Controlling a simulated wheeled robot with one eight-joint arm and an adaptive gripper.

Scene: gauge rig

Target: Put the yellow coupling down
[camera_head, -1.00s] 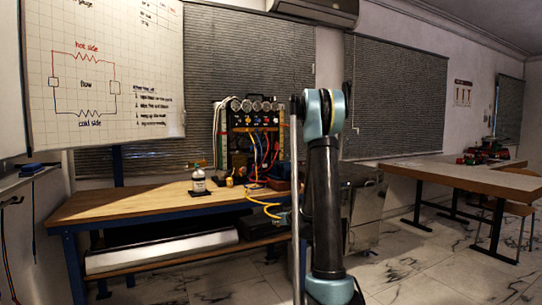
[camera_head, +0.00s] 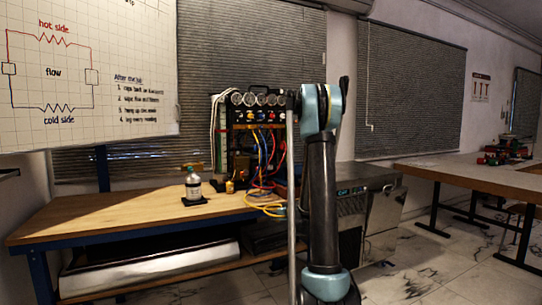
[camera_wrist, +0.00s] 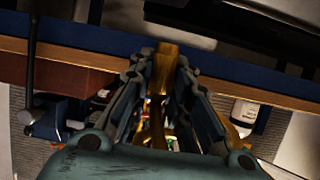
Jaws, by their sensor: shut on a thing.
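In the wrist view my gripper (camera_wrist: 163,82) is shut on a yellow, brass-toned piece, the yellow coupling (camera_wrist: 165,62). The coupling stands between the fingertips and shows above and below them. The blue edge of the bench lies behind it in the picture. I cannot tell how far it is from the bench top. In the head view my arm stands upright at centre right; the gripper and the held coupling cannot be made out there. A yellow hose (camera_head: 262,206) loops at the bench's right end, beside my arm.
The wooden bench (camera_head: 110,222) has free room on its left. A bottle (camera_head: 193,184) stands on a black pad, with a small yellow object (camera_head: 229,187) beside it. The gauge panel (camera_head: 257,117) with coloured hoses stands behind. A metal cabinet (camera_head: 382,215) is right of my arm.

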